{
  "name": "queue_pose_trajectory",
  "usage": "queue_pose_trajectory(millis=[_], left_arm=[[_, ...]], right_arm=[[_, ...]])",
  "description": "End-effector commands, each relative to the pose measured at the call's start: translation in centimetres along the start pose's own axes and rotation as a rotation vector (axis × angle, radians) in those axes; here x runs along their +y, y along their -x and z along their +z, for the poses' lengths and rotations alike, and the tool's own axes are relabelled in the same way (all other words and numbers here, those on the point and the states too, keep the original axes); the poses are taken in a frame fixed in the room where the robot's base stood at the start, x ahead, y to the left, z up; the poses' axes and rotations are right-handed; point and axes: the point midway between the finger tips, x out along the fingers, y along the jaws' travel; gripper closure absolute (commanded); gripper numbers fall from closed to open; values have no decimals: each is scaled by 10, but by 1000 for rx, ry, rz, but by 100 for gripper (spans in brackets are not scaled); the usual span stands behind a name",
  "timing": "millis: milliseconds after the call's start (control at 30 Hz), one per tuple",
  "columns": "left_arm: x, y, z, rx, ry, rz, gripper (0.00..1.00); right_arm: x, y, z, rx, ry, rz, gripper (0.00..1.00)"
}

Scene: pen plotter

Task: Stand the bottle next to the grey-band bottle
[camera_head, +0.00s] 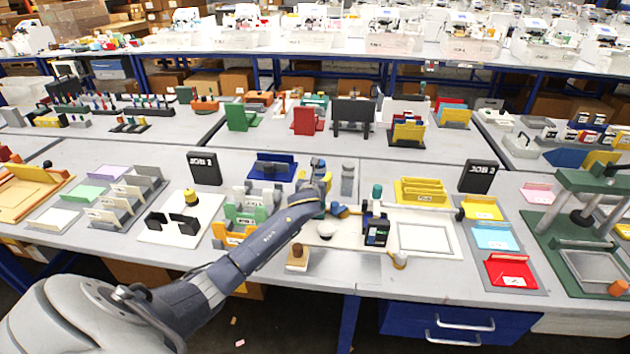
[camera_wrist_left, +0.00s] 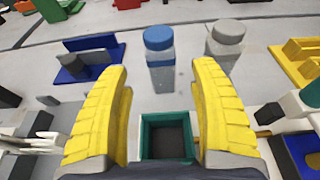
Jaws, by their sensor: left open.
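A clear-grey bottle with a blue cap and blue band (camera_wrist_left: 160,57) stands upright on the table in the left wrist view, ahead of my open fingers. The grey-band bottle (camera_wrist_left: 225,45), with a grey cap, stands upright to its right, a small gap apart. In the head view the grey-band bottle (camera_head: 348,178) stands behind the plotter base, and the blue-capped bottle (camera_head: 318,163) shows partly behind my gripper. My left gripper (camera_wrist_left: 160,80) has its yellow fingers wide apart, with nothing held. In the head view the left gripper (camera_head: 322,184) is largely hidden by its arm. My right gripper is not in view.
A blue holder (camera_head: 271,167) is left of the bottles; a yellow rack (camera_head: 422,190) is to the right. An open teal-rimmed square box (camera_wrist_left: 146,137) lies low between my fingers in the wrist view. A black sign (camera_head: 205,168) stands farther left.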

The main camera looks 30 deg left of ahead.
Motion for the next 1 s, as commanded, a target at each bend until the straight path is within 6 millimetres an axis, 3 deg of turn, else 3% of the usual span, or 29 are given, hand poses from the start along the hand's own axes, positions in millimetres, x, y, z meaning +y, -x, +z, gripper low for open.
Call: queue_pose_trajectory(millis=[200, 433, 833, 1000], left_arm=[[0, 16, 0, -1, -1, 0, 38], [0, 20, 0, 0, 0, 1, 38], [1, 19, 1, 1, 4, 0, 38], [17, 3, 19, 28, 90, -8, 38]], right_arm=[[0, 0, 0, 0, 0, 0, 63], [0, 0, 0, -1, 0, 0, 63], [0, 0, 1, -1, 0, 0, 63], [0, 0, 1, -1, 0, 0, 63]])
